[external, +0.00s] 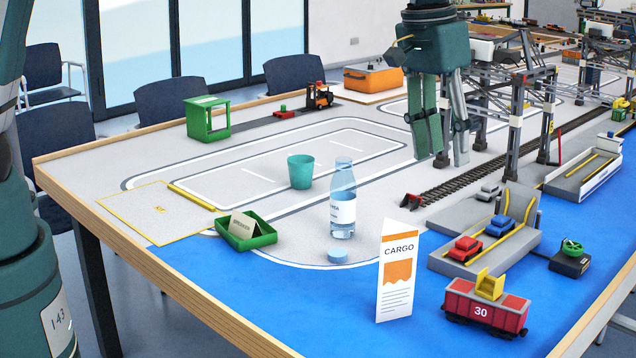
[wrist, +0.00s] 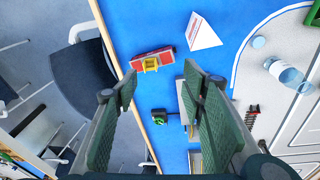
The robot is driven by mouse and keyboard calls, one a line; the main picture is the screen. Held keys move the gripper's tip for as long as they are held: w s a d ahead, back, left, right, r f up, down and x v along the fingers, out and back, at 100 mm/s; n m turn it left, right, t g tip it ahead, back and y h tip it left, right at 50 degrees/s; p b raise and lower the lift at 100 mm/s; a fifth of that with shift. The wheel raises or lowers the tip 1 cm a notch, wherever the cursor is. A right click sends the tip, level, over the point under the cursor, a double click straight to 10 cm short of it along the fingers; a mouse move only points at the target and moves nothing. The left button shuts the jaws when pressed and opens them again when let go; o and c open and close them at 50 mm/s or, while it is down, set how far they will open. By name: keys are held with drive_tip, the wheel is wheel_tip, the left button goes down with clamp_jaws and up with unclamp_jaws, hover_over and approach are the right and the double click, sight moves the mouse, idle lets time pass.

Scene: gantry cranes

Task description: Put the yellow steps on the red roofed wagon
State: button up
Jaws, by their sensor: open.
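The red roofed wagon (external: 478,311), marked 30, stands on the blue area near the table's front right edge. The yellow steps (external: 489,284) sit on top of its roof, near the middle. In the wrist view the wagon (wrist: 165,56) and the steps (wrist: 150,65) show beyond the gap between my fingers. My gripper (external: 444,158) is open and empty, pointing down, high above the table and apart from the wagon and steps. The wrist view shows both green fingers of my gripper (wrist: 160,88) spread wide with nothing between them.
A CARGO card (external: 396,280) stands left of the wagon. Behind it are a grey ramp with a red car (external: 465,249) and a blue car (external: 499,226), and a black box with a green wheel (external: 569,261). A bottle (external: 342,205) and crane legs stand farther back.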

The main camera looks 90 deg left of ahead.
drive_tip(key=s+d+r+m+t, duration=0.15)
drive_tip(key=s+r, duration=0.35)
drive_tip(key=s, duration=0.6)
drive_tip(key=s+r+m+t, duration=0.15)
drive_tip(key=s+r, duration=0.25)
drive_tip(key=s, duration=0.7)
drive_tip(key=s+f+m+t, duration=0.1)
drive_tip(key=s+f, duration=0.1)
drive_tip(key=s, duration=0.8)
drive_tip(key=s+f+m+t, duration=0.1)
drive_tip(key=s+f+m, duration=0.1)
drive_tip(key=s, duration=0.8)
drive_tip(key=shift+s+d+f+m, duration=0.3)
drive_tip(key=shift+s+d+f, duration=0.05)
drive_tip(key=shift+d+f, duration=0.15)
drive_tip(key=shift+f+b, duration=1)
